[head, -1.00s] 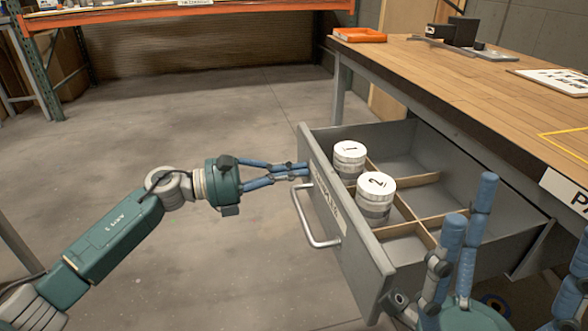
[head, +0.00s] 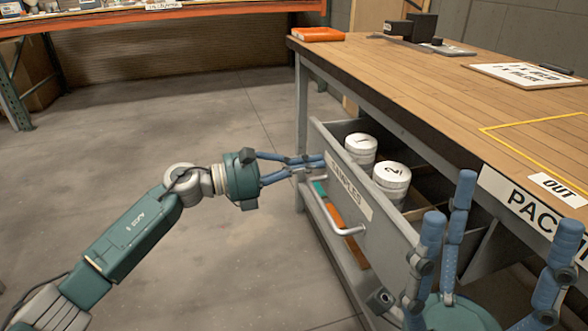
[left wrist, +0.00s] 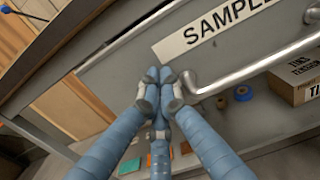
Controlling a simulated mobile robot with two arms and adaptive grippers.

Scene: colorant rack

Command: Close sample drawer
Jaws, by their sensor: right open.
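The grey sample drawer (head: 385,235), labelled SAMPLES, stands partly open under the workbench. Its bar handle (head: 330,212) is on the front. Jar 1 (head: 360,148) and jar 2 (head: 391,182), white-lidded, stand upright inside between wooden dividers. My left gripper (head: 323,161) has its fingertips together against the upper far part of the drawer front, beside the handle and not around it. The left wrist view shows the closed fingertips (left wrist: 160,80) at the drawer front (left wrist: 125,70), left of the label. My right gripper (head: 490,215) is open and empty, near the drawer's near end.
A lower shelf under the drawer holds a box (left wrist: 295,80) and small items. The floor (head: 180,130) at left is clear.

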